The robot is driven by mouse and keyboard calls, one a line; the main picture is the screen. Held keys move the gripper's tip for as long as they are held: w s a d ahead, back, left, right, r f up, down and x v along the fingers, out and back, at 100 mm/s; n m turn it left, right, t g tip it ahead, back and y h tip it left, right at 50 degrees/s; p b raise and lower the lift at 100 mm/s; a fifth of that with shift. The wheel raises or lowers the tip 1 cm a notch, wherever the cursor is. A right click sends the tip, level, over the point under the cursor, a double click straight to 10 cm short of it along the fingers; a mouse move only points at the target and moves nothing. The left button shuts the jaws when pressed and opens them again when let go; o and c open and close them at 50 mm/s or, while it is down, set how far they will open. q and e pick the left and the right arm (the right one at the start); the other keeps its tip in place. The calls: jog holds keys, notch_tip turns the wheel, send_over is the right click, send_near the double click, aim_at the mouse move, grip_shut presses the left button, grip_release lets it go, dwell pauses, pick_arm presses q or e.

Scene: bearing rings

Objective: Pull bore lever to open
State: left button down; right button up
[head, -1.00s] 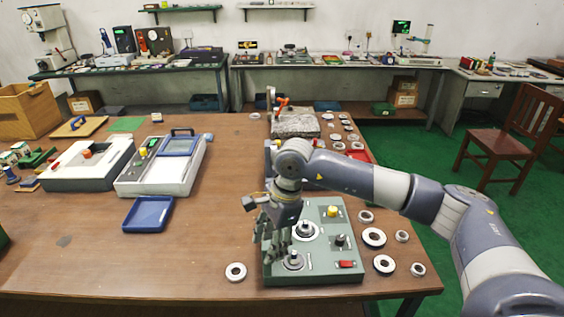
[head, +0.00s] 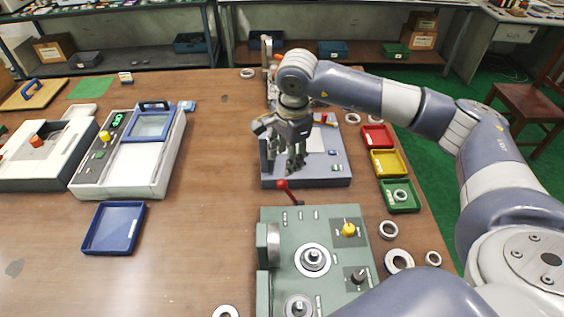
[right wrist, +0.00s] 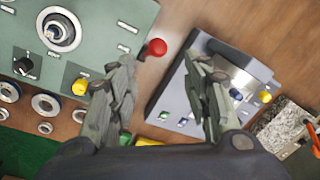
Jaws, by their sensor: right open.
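The bore lever is a thin rod with a red ball knob (head: 283,185) at the far edge of the green machine panel (head: 285,215). In the right wrist view the red knob (right wrist: 157,47) shows between and beyond my fingers, beside the panel (right wrist: 105,14). I see no contact with the lever. My left gripper is not in view.
Red (head: 376,136), yellow (head: 388,162) and green (head: 399,195) trays line the right. Several bearing rings (head: 389,230) lie beside the panel. A blue tray (head: 113,228) and a white-grey device (head: 150,165) stand at the left. The table between them and the panel is clear.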

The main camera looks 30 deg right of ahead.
aim_at(283, 181)
notch_tip(283, 181, down, 4)
jog(key=shift+s+a+f+p, duration=0.15)
jog(key=shift+f+p, duration=0.05)
jog(key=shift+p, duration=0.75)
jog(key=f, duration=0.1)
jog(key=f+p, duration=0.1)
jog(key=f, duration=0.1)
jog(key=shift+w+f, duration=0.1)
jog(key=shift+w, duration=0.25)
jog(key=f, duration=0.2)
jog(key=shift+w+f, duration=0.25)
jog(key=shift+f, duration=0.15)
jog(key=shift+c, duration=0.5)
jog(key=c, duration=0.5)
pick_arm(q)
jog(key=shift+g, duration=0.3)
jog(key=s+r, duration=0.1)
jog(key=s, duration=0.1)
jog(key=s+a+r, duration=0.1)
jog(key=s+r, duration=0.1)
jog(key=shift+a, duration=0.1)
pick_arm(e)
grip_shut()
